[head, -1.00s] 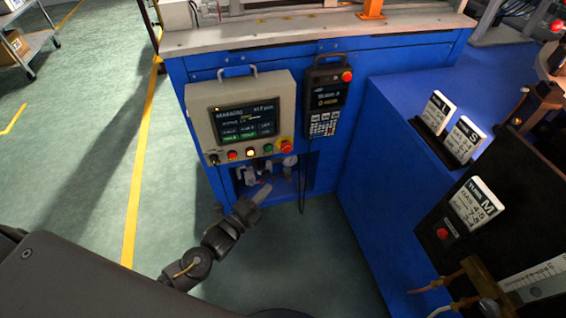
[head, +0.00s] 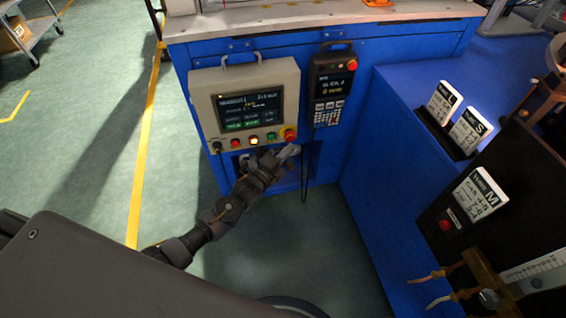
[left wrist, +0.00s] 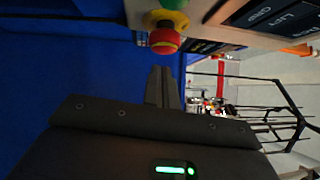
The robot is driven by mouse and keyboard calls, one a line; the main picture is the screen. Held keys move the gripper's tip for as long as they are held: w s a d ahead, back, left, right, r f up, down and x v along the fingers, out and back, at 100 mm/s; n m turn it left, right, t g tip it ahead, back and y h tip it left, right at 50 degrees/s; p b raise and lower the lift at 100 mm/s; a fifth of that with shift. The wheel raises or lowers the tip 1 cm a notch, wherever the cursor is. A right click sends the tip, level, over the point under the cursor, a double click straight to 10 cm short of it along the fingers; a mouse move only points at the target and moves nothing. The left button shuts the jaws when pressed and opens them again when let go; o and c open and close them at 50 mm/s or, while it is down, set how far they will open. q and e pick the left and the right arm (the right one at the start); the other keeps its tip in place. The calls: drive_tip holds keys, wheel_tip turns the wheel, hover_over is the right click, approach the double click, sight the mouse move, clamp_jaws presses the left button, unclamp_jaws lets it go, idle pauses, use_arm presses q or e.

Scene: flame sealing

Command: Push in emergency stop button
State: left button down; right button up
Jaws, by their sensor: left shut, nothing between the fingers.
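The emergency stop button (head: 290,134) is a red mushroom knob on a yellow base, at the lower right corner of the beige control panel (head: 285,82). In the left wrist view the red knob (left wrist: 164,40) stands out from the panel, just beyond my fingertips. My left gripper (head: 288,152) is shut and empty, just below the button in the head view. In the left wrist view its closed fingers (left wrist: 160,72) point toward the knob, with a small gap seen between them. My right gripper is not in view.
A row of smaller coloured buttons (head: 254,141) sits left of the knob. A handheld pendant (head: 332,87) with its own red button (head: 351,65) hangs to the right, its cable dangling. A blue cabinet (head: 375,170) stands to the right. Open floor lies left.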

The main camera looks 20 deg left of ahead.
use_arm(q)
drive_tip(key=shift+w+a+r, duration=0.1)
drive_tip(key=shift+w+a, duration=0.2)
drive_tip(key=shift+w, duration=0.35)
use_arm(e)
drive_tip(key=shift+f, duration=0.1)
